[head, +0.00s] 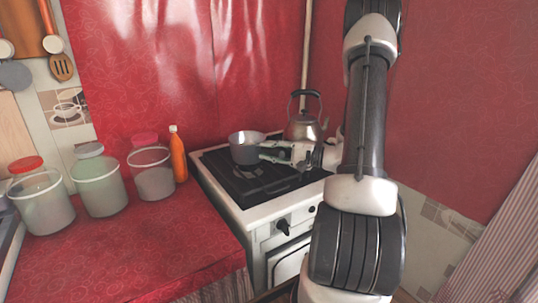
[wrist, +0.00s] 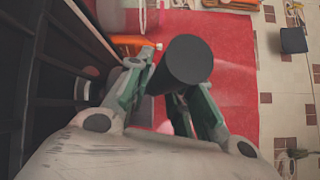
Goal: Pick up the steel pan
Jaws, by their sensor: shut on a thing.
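The steel pan (head: 246,150) is a small grey pot over the back left part of the stove top in the head view. It looks upright; I cannot tell whether its base touches the grate. My gripper (head: 268,152) reaches in from the right, beside the pan. In the wrist view my gripper (wrist: 166,92) is shut on the pan's dark round handle (wrist: 186,60), whose end points toward the camera. The pan's body is not clearly visible in that view.
The white stove (head: 262,214) has a black grate (head: 235,180). A kettle (head: 304,127) stands behind my gripper. An orange bottle (head: 178,158) and several lidded jars (head: 98,185) stand on the red counter (head: 150,240) at left. A red wall is close behind.

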